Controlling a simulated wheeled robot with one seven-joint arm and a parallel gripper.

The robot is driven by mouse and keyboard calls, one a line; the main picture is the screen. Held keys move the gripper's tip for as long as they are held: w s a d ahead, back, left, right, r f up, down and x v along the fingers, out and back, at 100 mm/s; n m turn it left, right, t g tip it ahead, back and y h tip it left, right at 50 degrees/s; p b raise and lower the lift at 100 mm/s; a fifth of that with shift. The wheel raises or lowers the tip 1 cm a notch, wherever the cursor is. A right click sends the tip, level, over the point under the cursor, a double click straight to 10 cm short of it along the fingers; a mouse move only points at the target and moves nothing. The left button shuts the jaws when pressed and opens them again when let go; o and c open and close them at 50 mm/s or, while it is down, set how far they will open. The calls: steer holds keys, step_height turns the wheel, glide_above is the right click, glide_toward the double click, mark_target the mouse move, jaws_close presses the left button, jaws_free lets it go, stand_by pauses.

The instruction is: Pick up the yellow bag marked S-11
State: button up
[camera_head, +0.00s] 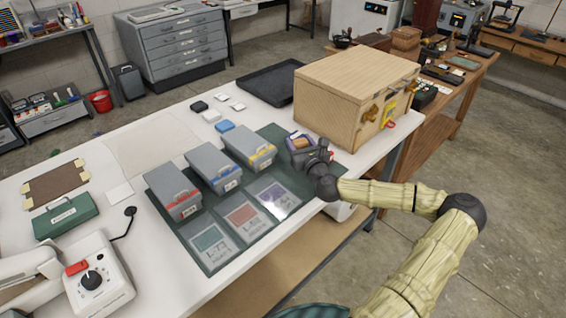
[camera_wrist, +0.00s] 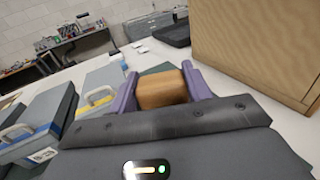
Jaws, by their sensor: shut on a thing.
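My gripper (camera_head: 302,143) is over the far right part of the dark green mat (camera_head: 270,133), in front of the wooden box. In the wrist view its purple fingers (camera_wrist: 160,88) are shut on a tan-brown, block-like thing (camera_wrist: 162,90). The held thing also shows as a small orange-tan patch in the head view (camera_head: 299,141). No marking on it is readable, so I cannot tell whether it is the yellow bag S-11. Whether the held thing touches the mat is hidden.
Three grey lidded boxes, with red (camera_head: 173,190), blue (camera_head: 212,167) and yellow (camera_head: 249,147) labels, stand left of my gripper. Teal, red and purple cards lie before them. The wooden box (camera_head: 355,90) stands close behind. A black tray (camera_head: 268,82) lies further back.

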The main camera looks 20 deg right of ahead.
steer(key=shift+w+a+f, duration=0.1)
steer(key=shift+a+f, duration=0.15)
steer(key=shift+f, duration=0.3)
steer(key=shift+w+a+f, duration=0.1)
steer(key=shift+a+f, duration=0.15)
steer(key=shift+f, duration=0.25)
steer(key=shift+a, duration=0.1)
